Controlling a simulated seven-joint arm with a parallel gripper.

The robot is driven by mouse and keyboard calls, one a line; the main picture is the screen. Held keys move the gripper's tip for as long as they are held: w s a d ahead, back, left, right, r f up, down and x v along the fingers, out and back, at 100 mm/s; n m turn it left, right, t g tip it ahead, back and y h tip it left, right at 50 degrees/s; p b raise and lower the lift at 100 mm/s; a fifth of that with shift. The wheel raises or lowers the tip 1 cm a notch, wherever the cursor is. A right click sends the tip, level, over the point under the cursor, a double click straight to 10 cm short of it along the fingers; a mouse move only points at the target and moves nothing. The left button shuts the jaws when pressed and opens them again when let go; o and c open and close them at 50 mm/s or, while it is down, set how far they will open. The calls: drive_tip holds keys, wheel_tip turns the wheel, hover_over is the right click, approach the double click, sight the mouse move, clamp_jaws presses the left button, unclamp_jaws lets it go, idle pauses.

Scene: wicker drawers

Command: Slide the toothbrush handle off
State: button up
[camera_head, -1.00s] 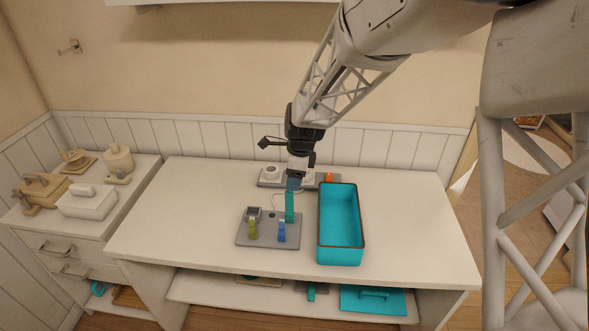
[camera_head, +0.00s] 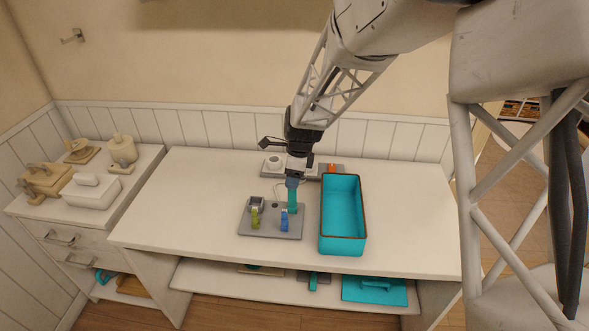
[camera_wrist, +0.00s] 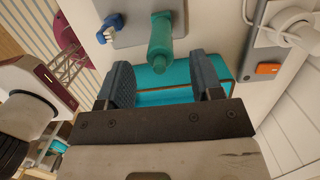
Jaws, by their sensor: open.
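The teal toothbrush handle (camera_head: 292,201) stands upright on the grey base plate (camera_head: 260,232). In the wrist view the handle (camera_wrist: 161,42) shows beyond the fingers, centred between them sideways, with no finger touching it. My gripper (camera_head: 293,181) is over the top of the handle in the head view. In the wrist view my gripper (camera_wrist: 163,82) is open, with a blue-grey finger on each side and nothing between them. The handle's top is partly covered by the gripper in the head view.
A green piece (camera_head: 255,218) and a blue piece (camera_head: 284,220) stand on the same plate, close to the handle. A teal bin (camera_head: 327,242) stands just to the right. Behind is a power strip (camera_head: 317,168) with an orange switch. The table's left side is clear.

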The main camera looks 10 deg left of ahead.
drive_tip(key=shift+a+f, duration=0.15)
drive_tip(key=shift+f, duration=1)
drive_tip(key=shift+a+f, duration=0.15)
drive_tip(key=shift+f, duration=0.95)
drive_tip(key=c, duration=1)
drive_tip(key=shift+c, duration=0.2)
drive_tip(key=shift+r, duration=0.1)
drive_tip(key=shift+r, duration=2.25)
